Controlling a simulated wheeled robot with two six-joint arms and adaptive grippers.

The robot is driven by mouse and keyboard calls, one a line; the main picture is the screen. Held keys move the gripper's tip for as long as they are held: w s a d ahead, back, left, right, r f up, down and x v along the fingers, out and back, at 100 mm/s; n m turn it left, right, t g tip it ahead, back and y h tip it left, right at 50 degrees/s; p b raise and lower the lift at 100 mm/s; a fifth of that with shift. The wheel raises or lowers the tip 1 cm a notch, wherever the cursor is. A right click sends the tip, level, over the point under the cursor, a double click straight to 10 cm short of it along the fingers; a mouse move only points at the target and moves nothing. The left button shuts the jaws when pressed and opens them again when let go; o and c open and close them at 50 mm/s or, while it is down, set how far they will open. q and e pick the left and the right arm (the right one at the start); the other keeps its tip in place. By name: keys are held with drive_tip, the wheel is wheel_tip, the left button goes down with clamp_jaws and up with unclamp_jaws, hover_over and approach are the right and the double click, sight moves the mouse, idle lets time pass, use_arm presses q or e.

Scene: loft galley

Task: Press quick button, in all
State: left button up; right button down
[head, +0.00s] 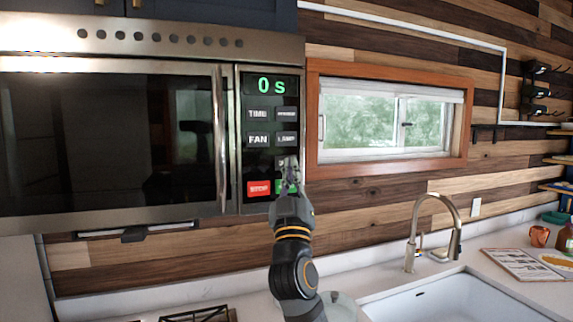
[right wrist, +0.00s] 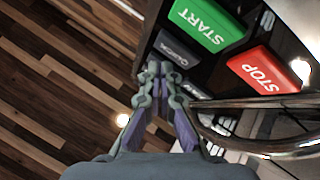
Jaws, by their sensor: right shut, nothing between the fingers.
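The microwave (head: 110,140) has a control panel on its right side, and its display (head: 271,86) reads "0 s". The dark grey quick button (right wrist: 178,47) shows in the right wrist view beside the green START button (right wrist: 208,22). In the head view my gripper covers most of the quick button. My right gripper (head: 289,172) is shut and empty, its fingertips in front of the panel. In the right wrist view the fingertips (right wrist: 160,70) are right by the quick button's lower edge; I cannot tell whether they touch it. My left gripper is not in view.
The red STOP button (head: 259,188) sits left of my right gripper, and START is partly hidden behind it. The TIME (head: 257,114) and FAN (head: 258,140) buttons are above. The door handle (head: 219,140) sticks out left of the panel. A faucet (head: 430,230) stands at the sink.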

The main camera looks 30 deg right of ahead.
idle(0.8)
drive_tip(key=shift+w+d+b, duration=0.1)
drive_tip(key=shift+w+b, duration=0.3)
drive_tip(key=shift+w, duration=0.05)
